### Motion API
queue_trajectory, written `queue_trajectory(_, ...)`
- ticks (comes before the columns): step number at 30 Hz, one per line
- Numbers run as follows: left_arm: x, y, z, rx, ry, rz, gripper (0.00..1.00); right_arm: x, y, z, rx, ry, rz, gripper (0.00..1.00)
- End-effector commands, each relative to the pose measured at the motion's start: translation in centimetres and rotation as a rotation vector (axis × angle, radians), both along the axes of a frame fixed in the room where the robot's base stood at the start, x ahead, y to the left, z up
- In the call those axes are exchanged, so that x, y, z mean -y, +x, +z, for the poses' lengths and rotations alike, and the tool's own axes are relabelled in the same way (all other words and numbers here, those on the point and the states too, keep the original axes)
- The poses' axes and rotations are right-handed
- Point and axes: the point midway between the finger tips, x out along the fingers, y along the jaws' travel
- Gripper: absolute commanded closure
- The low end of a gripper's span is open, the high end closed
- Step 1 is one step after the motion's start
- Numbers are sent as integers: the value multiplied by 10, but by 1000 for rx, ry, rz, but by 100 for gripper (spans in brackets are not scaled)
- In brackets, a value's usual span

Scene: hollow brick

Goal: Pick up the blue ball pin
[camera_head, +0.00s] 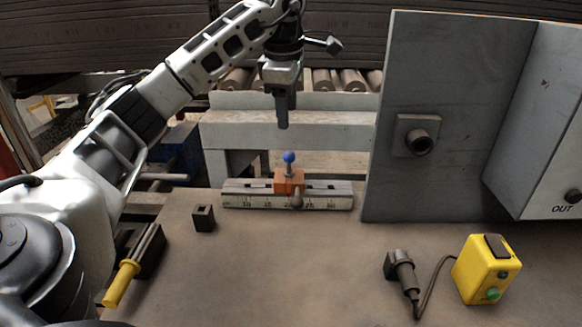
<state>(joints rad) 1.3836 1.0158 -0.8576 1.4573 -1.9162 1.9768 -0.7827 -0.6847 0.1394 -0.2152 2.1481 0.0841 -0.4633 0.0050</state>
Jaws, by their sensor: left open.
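The blue ball pin (289,158) stands upright, its round blue head on a thin stem set in an orange block (289,182). The block sits on a grey scale bar (243,199) with number marks, on the table. My left gripper (283,122) points down above the pin and a little to its left in the picture, apart from it. Its fingers look narrow from this side, with nothing seen between them. My right gripper is not in the picture.
A tall grey panel (460,120) stands to the right of the bar. A small dark hollow block (203,218) and a yellow-handled tool (122,284) lie at left. A dark handheld device (402,272) is cabled to a yellow box (486,269). The table's front middle is clear.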

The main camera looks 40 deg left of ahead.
Motion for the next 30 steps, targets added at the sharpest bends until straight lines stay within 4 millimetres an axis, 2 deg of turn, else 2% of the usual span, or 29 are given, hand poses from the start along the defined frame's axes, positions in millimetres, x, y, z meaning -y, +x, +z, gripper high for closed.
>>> queue_trajectory(1,-1,1,-15,-6,0,0,49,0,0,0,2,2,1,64)
queue_trajectory(3,-2,4,-30,-6,0,-2,49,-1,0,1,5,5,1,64)
queue_trajectory(9,-5,11,-65,-2,-2,-2,49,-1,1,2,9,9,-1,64)
queue_trajectory(17,-7,14,-84,0,-3,-2,49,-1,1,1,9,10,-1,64)
queue_trajectory(25,-13,19,-121,-1,-3,-3,49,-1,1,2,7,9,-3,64)
queue_trajectory(30,-14,21,-129,2,-4,-4,49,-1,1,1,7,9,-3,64)
